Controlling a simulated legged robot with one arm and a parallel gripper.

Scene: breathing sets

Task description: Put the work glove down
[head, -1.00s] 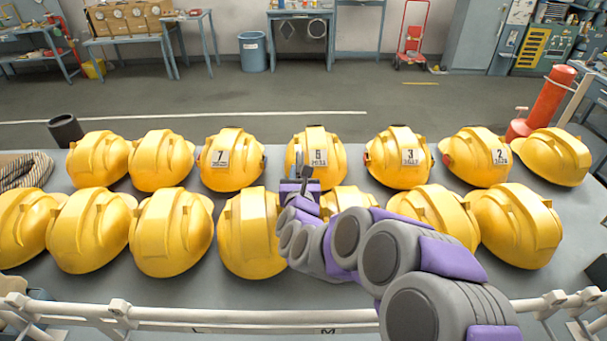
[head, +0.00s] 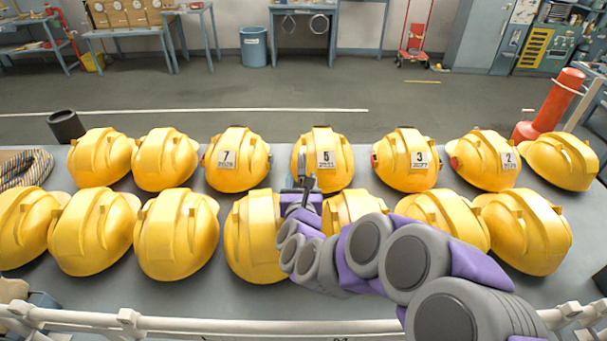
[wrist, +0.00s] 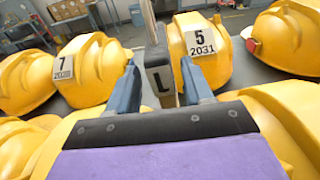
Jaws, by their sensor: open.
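I cannot make out a work glove in either view. My gripper (head: 299,187) is open above the grey table (head: 330,298), between the front and back rows of yellow helmets. In the wrist view its two blue-grey fingers (wrist: 158,68) stand apart. A grey upright piece marked "L" (wrist: 160,82) shows between them; I cannot tell what it belongs to or whether it touches the fingers. The helmet labelled 5 (head: 323,172) is just beyond my gripper, and it also shows in the wrist view (wrist: 208,70). My arm hides part of the front row.
The helmet labelled 7 (head: 232,175) and the helmet labelled 3 (head: 406,176) stand in the back row. A coiled rope (head: 25,170) lies at the left edge. A white rail (head: 240,325) crosses the front. A red cylinder (head: 555,100) stands at the right.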

